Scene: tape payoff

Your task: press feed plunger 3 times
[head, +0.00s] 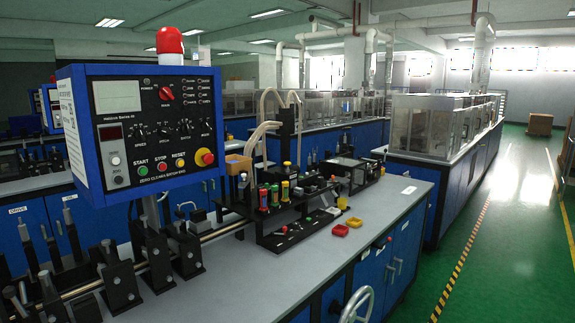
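No part is legibly marked as the feed plunger, so I cannot tell which one it is. Upright coloured cylinders stand on a black fixture (290,238) on the bench: one with a red top (263,199), one mostly red and green (274,196) and one with a yellow top (285,191). Several metal-topped levers or rods (70,235) stand at the lower left among black clamp blocks (118,280). Neither of my grippers is in view.
A blue control panel (150,125) with a red beacon (169,42) rises over the grey bench (370,225). Red and yellow small trays (340,230) lie near the bench's right side. A handwheel (356,305) sticks out in front. Green floor (510,240) is open at right.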

